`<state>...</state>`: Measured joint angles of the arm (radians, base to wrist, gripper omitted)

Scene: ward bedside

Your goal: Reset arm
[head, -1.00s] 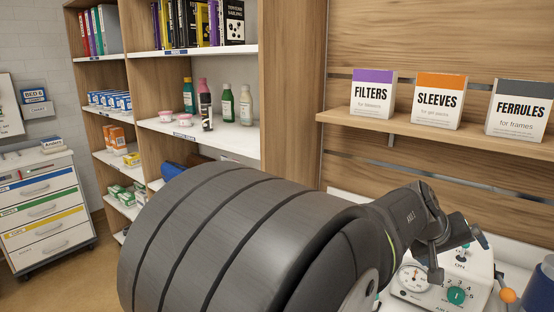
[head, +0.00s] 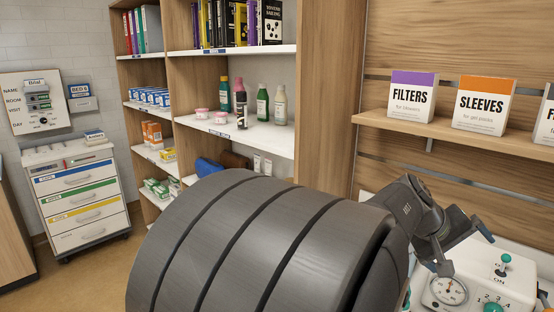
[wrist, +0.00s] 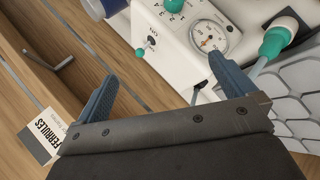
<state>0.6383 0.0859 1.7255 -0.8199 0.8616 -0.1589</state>
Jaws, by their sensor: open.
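My arm (head: 250,245) fills the lower middle of the head view. My gripper (head: 464,250) is at the right, near the white device with a dial gauge (head: 446,291). In the wrist view my gripper (wrist: 165,80) is open, its two blue fingers wide apart with nothing between them. The white device (wrist: 176,40) with its gauge, green knob and toggle lies beyond the fingers in that view. Whether a finger touches it cannot be told.
A wooden ledge (head: 440,124) above holds a FILTERS box (head: 411,98) and a SLEEVES box (head: 483,104). A FERRULES box (wrist: 40,138) shows in the wrist view. A green connector (wrist: 277,42) is beside the device. Shelves (head: 240,132) and a drawer cart (head: 82,195) stand left, with open floor between.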

